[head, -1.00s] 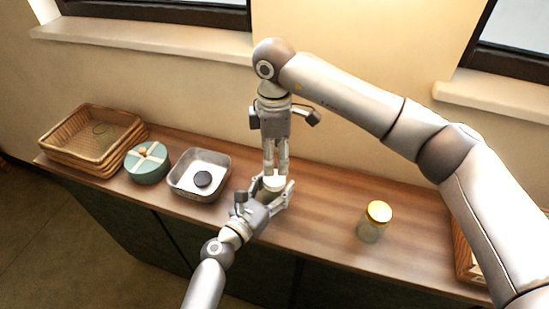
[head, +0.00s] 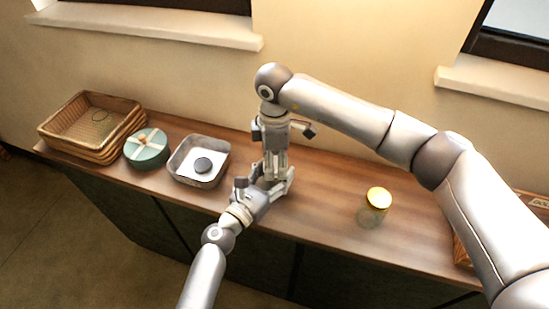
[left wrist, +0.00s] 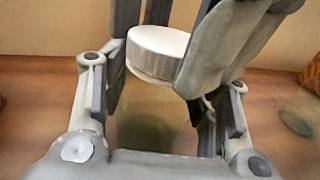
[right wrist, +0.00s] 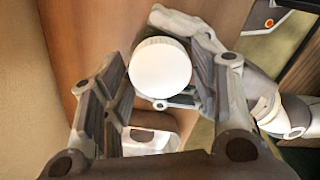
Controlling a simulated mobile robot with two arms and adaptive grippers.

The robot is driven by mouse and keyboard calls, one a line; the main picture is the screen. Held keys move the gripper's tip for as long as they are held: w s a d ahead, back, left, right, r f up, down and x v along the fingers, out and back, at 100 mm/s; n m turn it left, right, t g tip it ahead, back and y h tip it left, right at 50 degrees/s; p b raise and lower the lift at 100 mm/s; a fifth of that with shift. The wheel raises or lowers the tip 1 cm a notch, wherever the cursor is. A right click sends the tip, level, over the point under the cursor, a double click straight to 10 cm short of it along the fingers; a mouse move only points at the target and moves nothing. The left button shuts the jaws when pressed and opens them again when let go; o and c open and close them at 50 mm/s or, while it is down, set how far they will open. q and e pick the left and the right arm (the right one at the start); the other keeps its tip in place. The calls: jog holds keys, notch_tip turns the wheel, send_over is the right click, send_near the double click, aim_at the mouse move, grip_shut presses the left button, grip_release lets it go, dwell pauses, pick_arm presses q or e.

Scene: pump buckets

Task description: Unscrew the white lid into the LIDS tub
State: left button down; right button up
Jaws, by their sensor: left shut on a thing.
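The white lid (right wrist: 161,68) sits on a jar (left wrist: 152,125). My left gripper (head: 272,187) is shut around the jar and holds it upright at the counter's middle. My right gripper (head: 275,168) points down from above, its fingers on either side of the lid. In the right wrist view a gap shows between the left finger and the lid, so it looks open. In the head view the grippers mostly hide jar and lid. A grey square tub (head: 218,178), left of them, has a white bottom with a dark round lid (head: 203,165) inside. No LIDS lettering is readable.
A glass jar with a yellow lid (head: 379,197) stands to the right. A round teal box (head: 147,150) and stacked wicker baskets (head: 125,130) stand at the left. Another basket (head: 460,252) is partly hidden behind my right arm. The counter between grippers and yellow-lidded jar is clear.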

jog(key=c, duration=0.5)
jog(key=o, duration=1)
jog(key=shift+c, duration=0.2)
jog(key=shift+r, duration=0.1)
jog(key=shift+r, duration=2.15)
pick_arm(q)
jog(key=shift+c, duration=2.2)
grip_release()
